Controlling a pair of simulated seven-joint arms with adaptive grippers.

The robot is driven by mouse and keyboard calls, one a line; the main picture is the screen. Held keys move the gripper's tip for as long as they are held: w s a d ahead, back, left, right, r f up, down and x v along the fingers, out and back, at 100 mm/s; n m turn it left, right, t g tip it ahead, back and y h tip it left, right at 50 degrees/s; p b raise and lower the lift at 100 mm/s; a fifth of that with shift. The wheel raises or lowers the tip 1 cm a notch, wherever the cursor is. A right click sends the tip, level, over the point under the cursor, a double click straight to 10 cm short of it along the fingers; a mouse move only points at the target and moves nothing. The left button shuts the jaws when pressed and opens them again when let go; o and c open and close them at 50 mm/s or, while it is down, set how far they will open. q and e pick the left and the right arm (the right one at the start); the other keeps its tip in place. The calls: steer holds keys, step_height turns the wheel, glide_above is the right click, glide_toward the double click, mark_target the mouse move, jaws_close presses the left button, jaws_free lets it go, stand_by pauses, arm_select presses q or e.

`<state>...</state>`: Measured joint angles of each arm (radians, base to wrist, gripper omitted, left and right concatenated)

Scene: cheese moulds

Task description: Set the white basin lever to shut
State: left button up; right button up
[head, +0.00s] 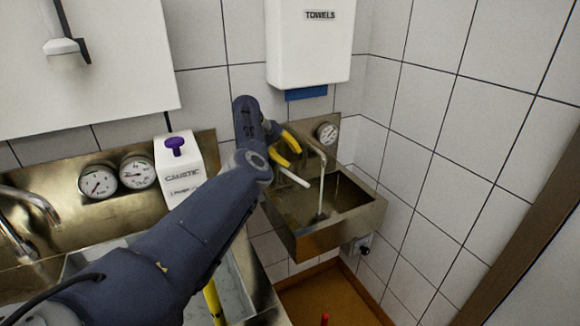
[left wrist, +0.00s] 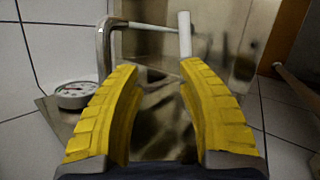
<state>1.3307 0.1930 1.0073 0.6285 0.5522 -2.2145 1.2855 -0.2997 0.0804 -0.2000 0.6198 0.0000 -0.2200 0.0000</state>
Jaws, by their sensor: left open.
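The white lever (head: 293,178) is a short white rod at the near left side of the steel hand basin (head: 350,221), slanting in the head view. It also shows in the left wrist view (left wrist: 184,34), just beyond the right fingertip; whether they touch I cannot tell. The basin's curved spout (head: 314,147) has a thin pale stream below it that looks like running water. My left gripper (head: 289,152) has yellow fingers and is open, above the basin's left side. In the left wrist view the gap between its fingers (left wrist: 158,68) is empty. My right gripper is in neither view.
A pressure gauge (head: 327,133) sits on the basin's backsplash. A white towel dispenser (head: 312,45) hangs above. A white caustic container (head: 180,172) with a purple knob and two gauges (head: 98,181) stand left of my arm. Tiled wall closes the right side.

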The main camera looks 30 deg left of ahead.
arm_select(q)
steer(key=shift+r, duration=0.95)
